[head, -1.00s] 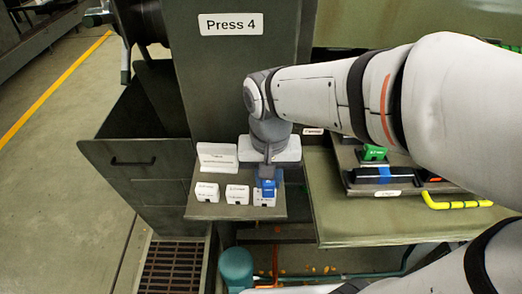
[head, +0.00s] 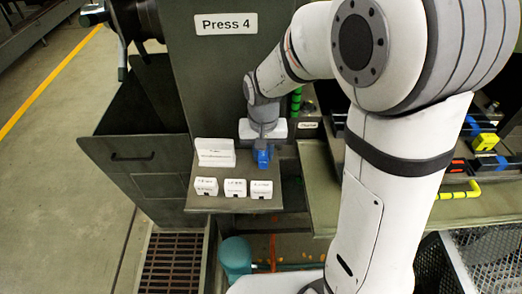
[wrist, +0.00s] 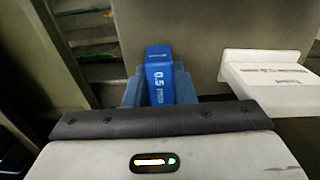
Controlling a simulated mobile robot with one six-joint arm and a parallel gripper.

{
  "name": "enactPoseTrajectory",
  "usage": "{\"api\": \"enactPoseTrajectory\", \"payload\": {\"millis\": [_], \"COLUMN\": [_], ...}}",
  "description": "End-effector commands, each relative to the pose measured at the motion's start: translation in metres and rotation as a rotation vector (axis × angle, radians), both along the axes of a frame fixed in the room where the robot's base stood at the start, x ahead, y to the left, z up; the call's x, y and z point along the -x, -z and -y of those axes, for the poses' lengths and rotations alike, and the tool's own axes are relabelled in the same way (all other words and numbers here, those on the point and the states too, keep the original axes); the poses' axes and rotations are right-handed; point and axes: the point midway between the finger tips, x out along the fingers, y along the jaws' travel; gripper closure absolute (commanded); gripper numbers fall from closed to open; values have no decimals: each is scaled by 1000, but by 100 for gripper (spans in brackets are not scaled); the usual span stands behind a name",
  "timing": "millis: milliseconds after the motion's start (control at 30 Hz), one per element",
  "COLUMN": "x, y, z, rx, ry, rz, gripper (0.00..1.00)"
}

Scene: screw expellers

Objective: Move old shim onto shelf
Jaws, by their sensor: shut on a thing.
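The old shim is a blue block marked "0.5" (wrist: 160,82), shut between the two blue-grey fingers of my gripper (wrist: 158,92) in the wrist view. In the head view the blue shim (head: 262,159) hangs below my gripper (head: 262,148), just right of a white sign. The shelf (head: 239,175) is the small grey-green ledge below the "Press 4" plate. My gripper is over its back right part. I cannot tell whether the shim touches the shelf.
Three white labelled blocks (head: 234,188) stand along the shelf's front. The white sign (head: 214,153) stands at its back left and shows close on the right in the wrist view (wrist: 270,85). A yellow-green handle (head: 459,191) lies on the bench at right.

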Motion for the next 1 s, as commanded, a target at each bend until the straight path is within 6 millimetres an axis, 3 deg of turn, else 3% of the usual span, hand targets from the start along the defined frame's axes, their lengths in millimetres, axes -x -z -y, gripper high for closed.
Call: {"api": "enactPoseTrajectory", "payload": {"millis": [500,533,767,1000], "x": [-4,-4,-4,-4], "y": [11,10,9,8], "z": [0,0,0,0], "rx": [0,0,0,0], "ry": [0,0,0,0], "rz": [1,1,1,1], "gripper": [100,74,56,55]}}
